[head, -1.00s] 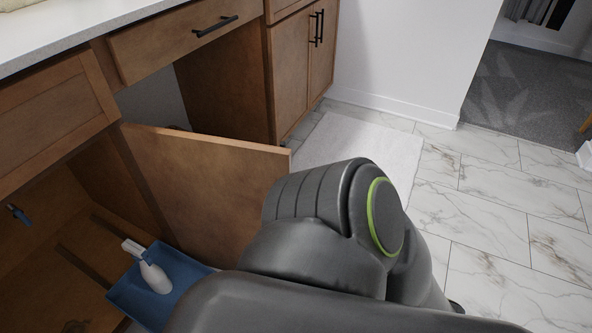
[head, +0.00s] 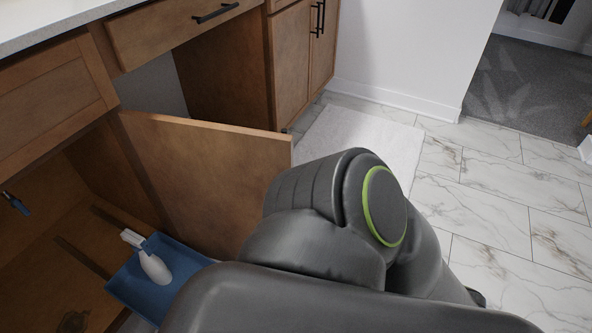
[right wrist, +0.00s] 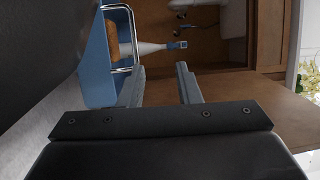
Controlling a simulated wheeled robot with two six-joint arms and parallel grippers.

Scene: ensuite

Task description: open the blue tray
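The blue tray (head: 124,290) sits low in the open cabinet at lower left in the head view, with a white spray bottle (head: 155,268) in it. Part of the tray is hidden behind my arm. In the right wrist view the blue tray (right wrist: 97,62) is at upper left, with a thin metal handle (right wrist: 131,40), a brown block (right wrist: 111,42) and the white bottle (right wrist: 146,48). My right gripper (right wrist: 161,72) is open with nothing between its fingers. Its left finger is close to the tray's handle; contact cannot be told. My left gripper is out of view.
An open wooden cabinet door (head: 215,180) stands beside the tray. A drawer front (head: 175,35) and counter are above. A white mat (head: 365,140) lies on the marble floor (head: 510,225), which is clear at right.

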